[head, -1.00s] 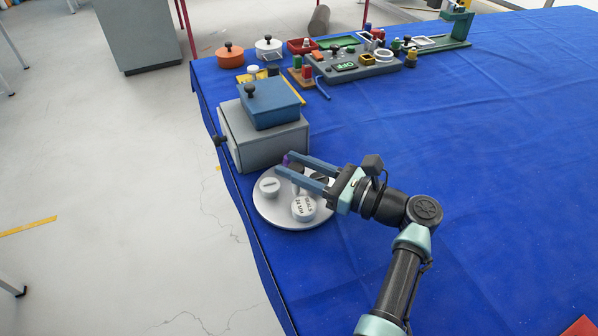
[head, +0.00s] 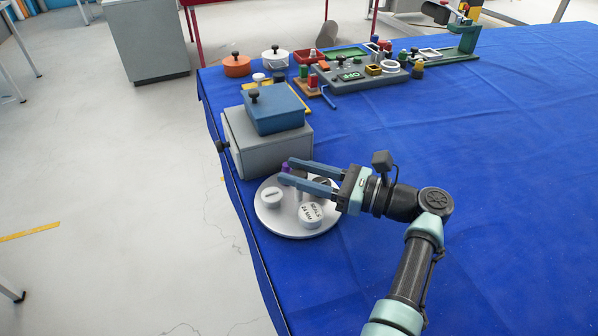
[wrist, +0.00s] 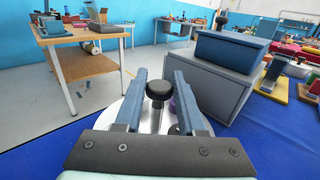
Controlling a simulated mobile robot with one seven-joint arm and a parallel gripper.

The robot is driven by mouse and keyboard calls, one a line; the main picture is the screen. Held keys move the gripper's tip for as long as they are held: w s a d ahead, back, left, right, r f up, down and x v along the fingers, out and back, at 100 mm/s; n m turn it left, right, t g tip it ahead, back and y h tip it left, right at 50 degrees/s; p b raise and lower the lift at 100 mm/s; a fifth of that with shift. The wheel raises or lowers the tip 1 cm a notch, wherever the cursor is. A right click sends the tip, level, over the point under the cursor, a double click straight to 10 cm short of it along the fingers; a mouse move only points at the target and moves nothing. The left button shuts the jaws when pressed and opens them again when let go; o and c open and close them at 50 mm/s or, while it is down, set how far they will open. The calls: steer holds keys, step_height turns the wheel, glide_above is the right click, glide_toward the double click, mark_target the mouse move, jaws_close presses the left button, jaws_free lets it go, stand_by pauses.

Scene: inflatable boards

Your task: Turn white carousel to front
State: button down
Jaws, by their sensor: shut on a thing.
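The white carousel (head: 268,222) is a round turntable on the blue cloth in front of the grey cabinet. It carries a white slotted pot (head: 271,197) at left and a white pot marked SEALS 24 MM (head: 311,214) at front. A post with a black knob (wrist: 159,90) rises from it. My gripper (head: 285,173) reaches over the carousel from the right. Its blue fingers straddle the post and are shut on it; the contact itself is hard to see. A purple piece (head: 286,167) shows by the fingertips, partly hidden. A dark item lies under the fingers, mostly hidden.
The grey cabinet (head: 262,150) with a blue box (head: 273,110) on top stands close behind the carousel. The table's left edge runs close by. Pots, trays and a grey fixture board (head: 358,76) lie farther back. The cloth at right is clear.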

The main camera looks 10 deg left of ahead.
steer(key=c, duration=0.5)
jaws_free()
steer(key=d, duration=0.4)
steer(key=s+d+b, duration=0.1)
steer(key=d, duration=0.3)
steer(key=s+d, duration=0.1)
steer(key=d, duration=0.3)
steer(key=shift+s+d, duration=0.1)
steer(key=shift+d, duration=0.25)
